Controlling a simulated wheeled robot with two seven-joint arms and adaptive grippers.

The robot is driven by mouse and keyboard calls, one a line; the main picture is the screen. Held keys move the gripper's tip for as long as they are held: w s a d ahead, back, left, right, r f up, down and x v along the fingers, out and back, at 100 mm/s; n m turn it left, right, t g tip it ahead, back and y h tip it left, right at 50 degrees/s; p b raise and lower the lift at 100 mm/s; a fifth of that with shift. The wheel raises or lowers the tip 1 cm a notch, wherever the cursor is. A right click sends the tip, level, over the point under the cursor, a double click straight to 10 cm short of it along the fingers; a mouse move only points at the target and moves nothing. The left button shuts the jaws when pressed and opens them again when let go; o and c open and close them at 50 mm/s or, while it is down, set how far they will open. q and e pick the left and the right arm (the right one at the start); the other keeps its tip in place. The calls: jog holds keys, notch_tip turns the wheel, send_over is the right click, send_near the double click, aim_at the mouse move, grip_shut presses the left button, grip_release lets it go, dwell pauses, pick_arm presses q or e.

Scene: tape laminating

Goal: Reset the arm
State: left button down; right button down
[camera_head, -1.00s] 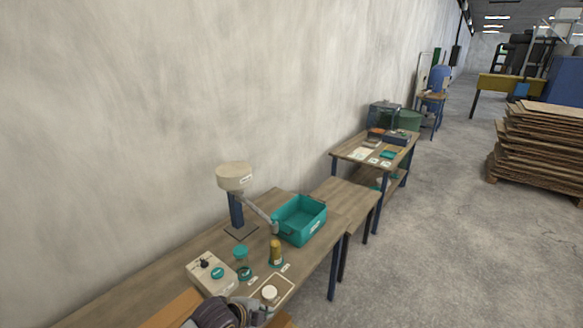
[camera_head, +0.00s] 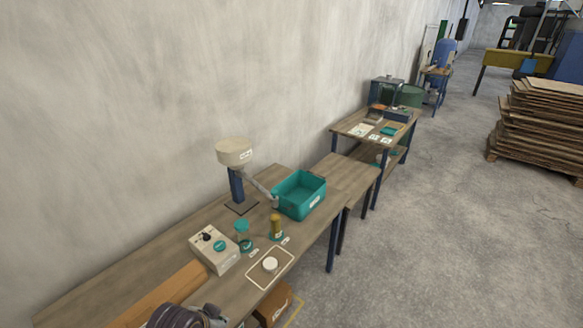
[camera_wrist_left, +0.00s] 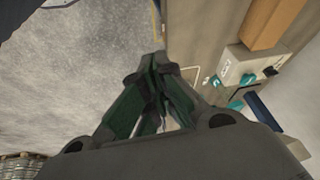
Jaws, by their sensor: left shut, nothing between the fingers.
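My left arm (camera_head: 185,318) shows only in part at the bottom left of the head view, over the front of the bench. In the left wrist view my left gripper (camera_wrist_left: 160,62) has its dark green fingers drawn together, with nothing between them. It hangs near the bench edge, above the concrete floor. A round white piece (camera_head: 270,264) lies on the outlined square on the bench, apart from the gripper. My right gripper is in neither view.
The bench holds a control box (camera_head: 214,252), a teal bin (camera_head: 300,208), a lamp-like stand (camera_head: 235,153), small teal-based fixtures (camera_head: 276,230) and an orange-brown beam (camera_head: 165,296). A brown box (camera_head: 276,306) is below the bench edge.

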pick_arm(q)
jog(key=s+a+n+g, duration=0.1)
jog(key=s+a+n, duration=0.2)
jog(key=s+a, duration=0.1)
jog(key=s+f+g+b, duration=0.1)
jog(key=s+f+b, duration=0.15)
jog(key=f, duration=3.35)
jog(key=s+a+f, duration=0.1)
jog(key=s+f, duration=0.9)
jog(key=s, duration=0.1)
jog(key=s+a+f+g+y, duration=0.1)
jog(key=s+a+f, duration=0.1)
jog(key=s+f, duration=0.8)
jog(key=shift+s+a+g, duration=0.3)
jog(key=shift+s, duration=0.45)
